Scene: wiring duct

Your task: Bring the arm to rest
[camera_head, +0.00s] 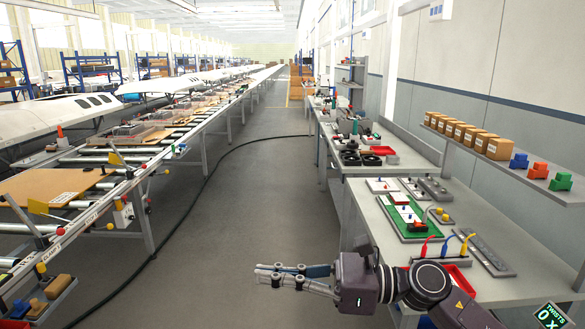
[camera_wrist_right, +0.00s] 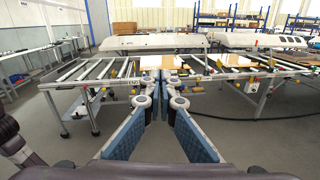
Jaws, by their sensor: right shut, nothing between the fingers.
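My right gripper (camera_head: 268,273) shows in the head view at the bottom middle, reaching left over the open aisle floor from the workbench (camera_head: 366,211) on the right. Its fingers are closed together with nothing between them. In the right wrist view the blue-padded fingers (camera_wrist_right: 154,84) come together at their tips, pointing toward the roller conveyor (camera_wrist_right: 112,68). The gripper touches nothing that I can see. My right arm passes in front of the near end of the workbench. My left gripper is in neither view.
The bench holds a green board (camera_head: 408,222), a red tray (camera_head: 455,280) and colored cables (camera_head: 445,247). A shelf (camera_head: 528,178) with small boxes (camera_head: 499,149) hangs above it. The conveyor line runs along the left. The aisle floor (camera_head: 235,215) is clear except for a black cable (camera_head: 203,190).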

